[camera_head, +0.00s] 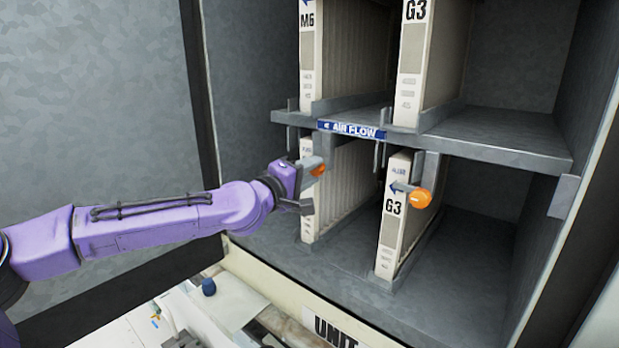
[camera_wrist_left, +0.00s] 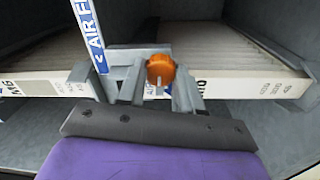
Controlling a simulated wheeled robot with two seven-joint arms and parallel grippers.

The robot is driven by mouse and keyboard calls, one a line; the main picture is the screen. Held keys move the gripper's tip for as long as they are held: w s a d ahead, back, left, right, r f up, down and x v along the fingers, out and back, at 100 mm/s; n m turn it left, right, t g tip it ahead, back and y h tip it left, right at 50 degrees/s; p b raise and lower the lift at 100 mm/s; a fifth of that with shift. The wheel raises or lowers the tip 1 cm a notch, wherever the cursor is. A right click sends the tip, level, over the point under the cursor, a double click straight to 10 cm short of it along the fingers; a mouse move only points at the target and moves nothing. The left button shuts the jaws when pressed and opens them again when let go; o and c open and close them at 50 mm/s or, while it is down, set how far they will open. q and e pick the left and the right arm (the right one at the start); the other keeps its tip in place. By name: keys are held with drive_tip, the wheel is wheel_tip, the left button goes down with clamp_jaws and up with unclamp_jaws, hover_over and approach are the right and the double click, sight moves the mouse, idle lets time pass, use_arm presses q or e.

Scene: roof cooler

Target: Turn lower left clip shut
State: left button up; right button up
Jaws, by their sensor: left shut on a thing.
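The lower left clip has an orange knob (camera_head: 318,170) on a grey bracket at the front of the lower left filter (camera_head: 308,222). My left gripper (camera_head: 304,188) is at this clip, with its arm coming in from the left. In the left wrist view the orange knob (camera_wrist_left: 161,70) sits between the two grey fingers (camera_wrist_left: 158,92), and the gripper is shut on it. The gripper hides part of the clip and of the filter's front. The lower right filter (camera_head: 394,215), marked G3, has its own clip with an orange knob (camera_head: 421,198). My right gripper is not in view.
A metal shelf (camera_head: 500,135) with a blue AIR FLOW label (camera_head: 351,130) runs just above the left gripper. Upper filters M6 (camera_head: 308,60) and G3 (camera_head: 411,60) stand on it. A grey door panel (camera_head: 90,90) is at the left. The lower right bay is empty.

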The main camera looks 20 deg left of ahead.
use_arm(q)
drive_tip(key=shift+n, duration=0.6)
drive_tip(key=o, duration=1)
drive_tip(key=shift+o, duration=0.2)
drive_tip(key=shift+s, duration=0.1)
drive_tip(key=v, duration=1)
drive_tip(key=shift+b, duration=0.3)
drive_tip(key=shift+s+f, duration=0.15)
